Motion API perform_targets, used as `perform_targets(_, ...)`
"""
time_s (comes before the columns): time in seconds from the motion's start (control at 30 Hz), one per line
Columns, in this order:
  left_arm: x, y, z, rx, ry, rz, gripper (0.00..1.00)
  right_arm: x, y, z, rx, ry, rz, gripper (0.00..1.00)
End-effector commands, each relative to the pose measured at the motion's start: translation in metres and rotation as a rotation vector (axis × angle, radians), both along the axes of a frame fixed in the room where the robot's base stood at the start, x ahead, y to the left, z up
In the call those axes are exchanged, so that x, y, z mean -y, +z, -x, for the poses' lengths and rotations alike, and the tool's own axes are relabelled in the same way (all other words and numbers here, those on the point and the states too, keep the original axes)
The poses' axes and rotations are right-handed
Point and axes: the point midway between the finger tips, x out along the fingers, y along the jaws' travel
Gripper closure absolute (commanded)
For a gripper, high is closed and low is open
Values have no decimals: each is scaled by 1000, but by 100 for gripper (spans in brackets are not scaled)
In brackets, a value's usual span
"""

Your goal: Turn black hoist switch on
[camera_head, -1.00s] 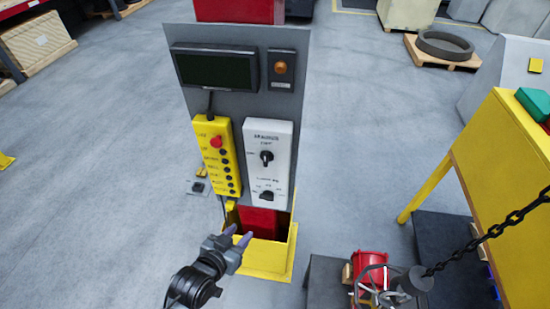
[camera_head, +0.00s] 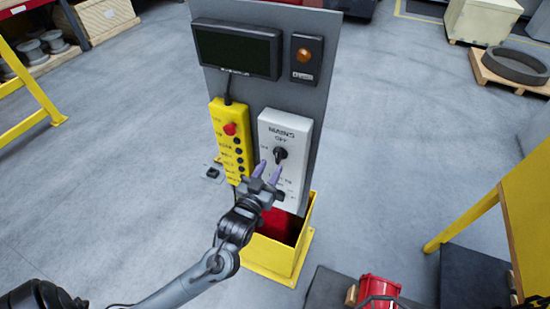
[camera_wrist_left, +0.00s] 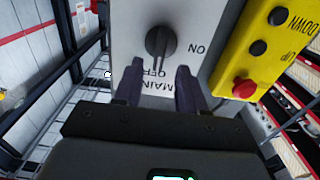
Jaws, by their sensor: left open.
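The black rotary switch (camera_head: 280,153) sits on the upper part of the white panel box (camera_head: 303,135), below the words MAINS and OFF. In the left wrist view the black switch (camera_wrist_left: 160,42) appears upside down, its handle in line with OFF, and ON is marked to its right there. My left gripper (camera_head: 268,170) is open and empty just in front of the box. In the wrist view its two fingers (camera_wrist_left: 158,72) point at the switch from either side, with a visible gap between them. A second, lower black knob (camera_head: 279,196) is partly hidden by the gripper. My right gripper is not in view.
A yellow pendant (camera_head: 228,130) with a red button hangs left of the white box. A dark screen (camera_head: 236,49) and an orange lamp unit (camera_head: 304,58) are above. A yellow bin (camera_head: 306,225) stands below. A yellow table leg (camera_head: 462,222) is at right.

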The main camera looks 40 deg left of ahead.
Motion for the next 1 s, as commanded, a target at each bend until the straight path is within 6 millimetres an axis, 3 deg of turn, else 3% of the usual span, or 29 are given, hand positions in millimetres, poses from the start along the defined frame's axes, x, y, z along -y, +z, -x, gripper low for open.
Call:
perform_targets(0.3,-11,1,-35,0,0,-1,60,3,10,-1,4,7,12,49)
perform_targets(0.7,-13,0,-40,-1,0,1,60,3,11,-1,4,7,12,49)
perform_targets(1.0,-13,0,-40,-1,0,1,100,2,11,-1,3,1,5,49)
